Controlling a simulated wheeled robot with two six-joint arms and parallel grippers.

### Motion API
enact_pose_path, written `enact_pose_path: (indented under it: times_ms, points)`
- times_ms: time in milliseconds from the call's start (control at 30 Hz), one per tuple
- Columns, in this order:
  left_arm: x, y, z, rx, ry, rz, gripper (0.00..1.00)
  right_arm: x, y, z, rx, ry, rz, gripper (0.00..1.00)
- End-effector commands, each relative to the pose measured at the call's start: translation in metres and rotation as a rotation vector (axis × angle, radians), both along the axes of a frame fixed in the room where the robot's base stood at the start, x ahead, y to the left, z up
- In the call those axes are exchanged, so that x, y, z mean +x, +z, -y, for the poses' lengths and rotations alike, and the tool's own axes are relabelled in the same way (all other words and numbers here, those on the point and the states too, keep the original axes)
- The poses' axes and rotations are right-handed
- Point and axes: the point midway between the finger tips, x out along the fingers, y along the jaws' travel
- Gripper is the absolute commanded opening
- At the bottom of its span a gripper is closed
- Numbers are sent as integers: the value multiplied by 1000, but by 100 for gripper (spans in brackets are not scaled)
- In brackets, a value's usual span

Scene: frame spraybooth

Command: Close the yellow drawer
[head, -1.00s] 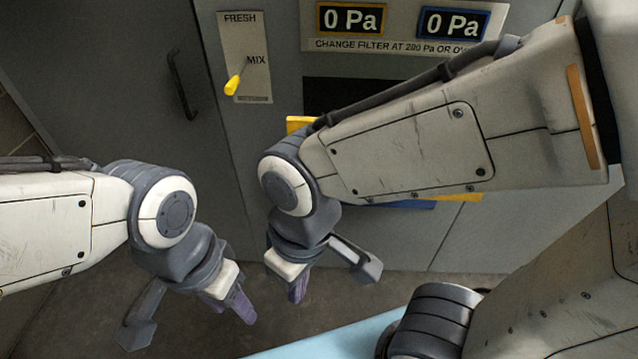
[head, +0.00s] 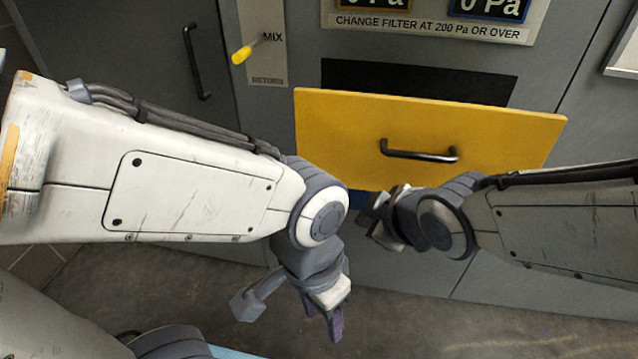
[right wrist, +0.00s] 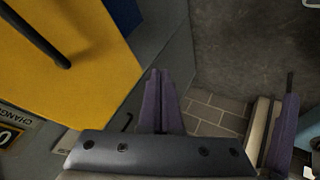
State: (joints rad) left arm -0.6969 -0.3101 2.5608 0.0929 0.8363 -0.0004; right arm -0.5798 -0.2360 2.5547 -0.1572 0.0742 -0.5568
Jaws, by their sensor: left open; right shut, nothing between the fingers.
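The yellow drawer (head: 340,130) stands out from the grey cabinet, with a dark gap above its front. Its dark bar handle (head: 418,153) is in the middle of the front. In the right wrist view the yellow front (right wrist: 85,75) fills the upper left. My right gripper (head: 372,222) is shut and empty, just below the drawer front's lower edge in the head view; whether it touches cannot be told. Its closed purple fingers show in the right wrist view (right wrist: 160,95). My left gripper (head: 335,325) is open, lower down, pointing at the floor and apart from the drawer.
A dark opening (head: 420,82) lies above the drawer front. A blue surface (head: 362,205) shows below it, mostly hidden. A yellow-tipped lever (head: 242,54) and a tall dark handle (head: 195,62) are on the cabinet to the left. Bare floor (head: 430,320) lies below.

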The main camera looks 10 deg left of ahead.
Motion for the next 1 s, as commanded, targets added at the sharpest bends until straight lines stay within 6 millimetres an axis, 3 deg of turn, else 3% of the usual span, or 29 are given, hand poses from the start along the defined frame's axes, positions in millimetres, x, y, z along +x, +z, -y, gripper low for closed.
enact_pose_path:
  times_ms: [33, 100, 300, 433, 667, 1000]
  points:
    - [0, -41, 0, 0, 0, 0, 50, 16, -28, -6, -7, 71, 114, 0]
    - [0, -67, 0, 0, 0, 0, 50, 35, -32, -17, -22, 177, 291, 0]
    - [0, -128, 0, -1, 0, 1, 50, 59, -30, -43, -85, 413, 755, 0]
    - [0, -150, 0, -1, 0, 1, 50, 60, -23, -52, -119, 498, 963, 0]
    - [0, -156, 0, -1, 0, 1, 50, 58, -11, -59, -143, 547, 1107, 0]
    - [0, -112, 0, -1, 0, 1, 50, 77, -4, -79, -141, 550, 1102, 0]
